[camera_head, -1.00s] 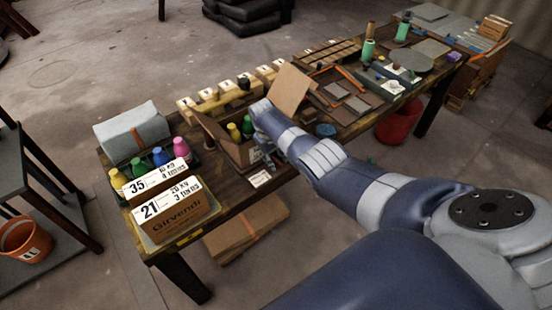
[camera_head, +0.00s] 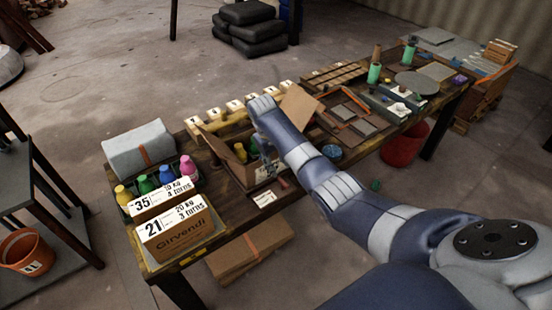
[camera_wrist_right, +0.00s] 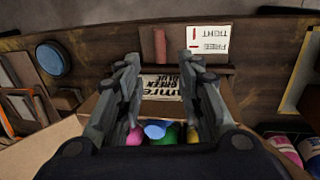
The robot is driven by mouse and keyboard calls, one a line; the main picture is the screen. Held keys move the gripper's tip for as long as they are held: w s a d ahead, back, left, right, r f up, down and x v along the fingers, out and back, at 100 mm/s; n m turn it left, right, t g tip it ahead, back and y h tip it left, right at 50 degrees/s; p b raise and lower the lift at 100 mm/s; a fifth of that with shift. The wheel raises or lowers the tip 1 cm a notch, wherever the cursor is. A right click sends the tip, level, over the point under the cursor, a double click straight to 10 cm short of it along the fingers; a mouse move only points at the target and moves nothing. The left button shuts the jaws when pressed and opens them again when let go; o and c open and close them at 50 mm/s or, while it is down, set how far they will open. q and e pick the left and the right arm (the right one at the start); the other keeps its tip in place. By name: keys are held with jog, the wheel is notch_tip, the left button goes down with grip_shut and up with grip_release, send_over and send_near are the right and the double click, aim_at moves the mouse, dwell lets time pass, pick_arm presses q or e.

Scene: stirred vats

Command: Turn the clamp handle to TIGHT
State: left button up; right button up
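The clamp handle is a short dull red bar (camera_wrist_right: 160,46) at the top middle of the right wrist view. In the head view the red bar (camera_head: 283,183) sits at the front edge of the workbench. A white card (camera_wrist_right: 209,43) reading FREE and TIGHT, upside down in the wrist view, is beside it; the card also shows in the head view (camera_head: 264,198). Red marks are on the card. My right gripper (camera_wrist_right: 163,62) is open, its fingers over an open carton and apart from the handle. My left gripper is not in view.
The open carton (camera_head: 240,168) holds several coloured bottles. Labelled boxes (camera_head: 172,234) stand on the bench's left end. A blue round thing (camera_wrist_right: 51,60) and trays lie on the other side of the handle. A red bucket (camera_head: 404,145) stands on the floor beyond.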

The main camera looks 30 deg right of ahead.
jog(key=shift+a+r, duration=0.2)
jog(key=shift+r, duration=1)
